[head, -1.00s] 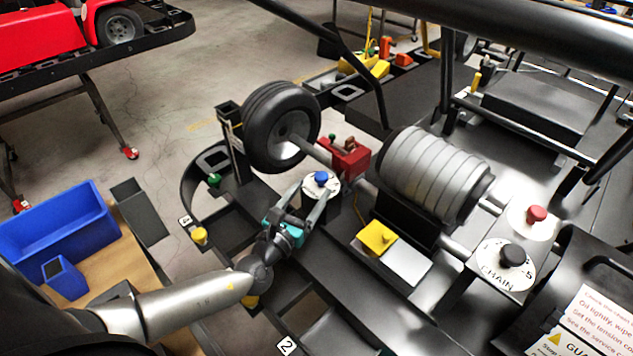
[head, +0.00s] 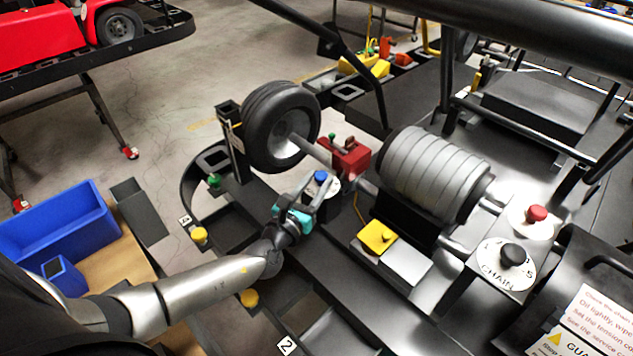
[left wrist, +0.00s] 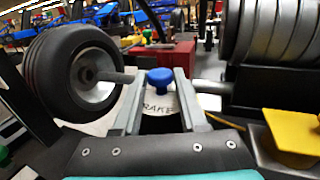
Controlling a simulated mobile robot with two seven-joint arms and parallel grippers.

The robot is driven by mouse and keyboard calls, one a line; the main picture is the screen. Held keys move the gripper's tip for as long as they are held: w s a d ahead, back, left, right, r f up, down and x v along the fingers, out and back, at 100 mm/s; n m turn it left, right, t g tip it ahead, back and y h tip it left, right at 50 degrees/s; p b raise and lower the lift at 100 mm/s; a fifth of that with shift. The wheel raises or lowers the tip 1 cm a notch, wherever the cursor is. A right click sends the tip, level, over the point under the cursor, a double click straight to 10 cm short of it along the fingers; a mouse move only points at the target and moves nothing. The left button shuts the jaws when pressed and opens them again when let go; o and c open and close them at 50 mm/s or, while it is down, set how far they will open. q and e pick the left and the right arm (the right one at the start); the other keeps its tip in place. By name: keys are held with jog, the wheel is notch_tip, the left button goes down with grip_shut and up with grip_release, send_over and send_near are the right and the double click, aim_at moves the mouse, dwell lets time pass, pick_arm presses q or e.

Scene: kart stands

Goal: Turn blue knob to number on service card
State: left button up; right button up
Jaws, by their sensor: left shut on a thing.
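The blue knob (head: 320,176) stands on a round white dial (head: 333,186) on the kart frame, beside the red block. My left gripper (head: 317,184) is shut on the blue knob, its fingers on either side. In the left wrist view the knob (left wrist: 160,78) shows between the fingertips, and the dial (left wrist: 158,105) below it reads "RAKE", with the rest covered. The dial's numbers cannot be made out. I cannot find a readable service card; a sign (head: 585,320) at the lower right carries instruction text, cut off by the picture edge. My right gripper is not in view.
A wheel (head: 262,130) and a red block (head: 347,158) stand close behind the knob. A ribbed grey drum (head: 432,175) and yellow block (head: 377,236) are to the right. A black knob (head: 513,255) on a "CHAIN" dial and a red knob (head: 536,214) lie farther right.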

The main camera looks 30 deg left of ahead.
pick_arm(q)
grip_shut()
jog(key=shift+d+r+n+y+p, duration=0.1)
jog(key=shift+d+n+y+p, duration=0.1)
jog(key=shift+n+y+p, duration=0.45)
jog(key=shift+d+n+y+p, duration=0.2)
jog(key=shift+n+y, duration=0.45)
jog(key=shift+y, duration=0.5)
jog(key=y, duration=0.1)
jog(key=n+g+y, duration=0.1)
jog(key=shift+w+d+n+y, duration=0.2)
jog(key=shift+n+y, duration=0.1)
jog(key=shift+y, duration=0.1)
jog(key=shift+d+f+n+g+y+b, duration=0.1)
jog(key=shift+n+g+y+b, duration=0.05)
jog(key=shift+n+g+y, duration=0.4)
jog(key=shift+d+f+n+g+y+b, duration=0.15)
jog(key=shift+n+g+y, duration=0.15)
jog(key=shift+y, duration=0.35)
jog(key=shift+w+n+g+y+b, duration=0.15)
jog(key=shift+n+g+y+b, duration=0.55)
jog(key=shift+n+y, duration=0.4)
jog(key=shift+w+d+r+n+g+y+b, duration=0.1)
jog(key=shift+n+g+y+b, duration=0.7)
jog(key=shift+g+y, duration=0.15)
jog(key=shift+w+d+r+n+g+y+b, duration=0.1)
jog(key=shift+n+g+y+b, duration=0.65)
jog(key=shift+g, duration=0.25)
